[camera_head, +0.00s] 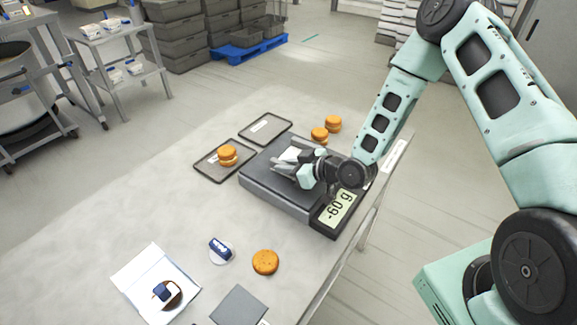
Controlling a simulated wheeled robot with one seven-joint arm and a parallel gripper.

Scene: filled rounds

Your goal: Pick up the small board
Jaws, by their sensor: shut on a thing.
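My gripper (287,168) is over the top plate of the grey scale (256,186). It is shut on a small white flat piece, which I take to be the small board (291,153). The fingers and wrist hide part of this piece. I cannot tell how far it is above the plate. The scale's display (336,207) reads -60 g.
More rounds (333,124) stand behind my gripper. A loose round (265,262), a blue-handled tool (220,249), an open white box (143,277) and a dark grey square (238,306) lie in front.

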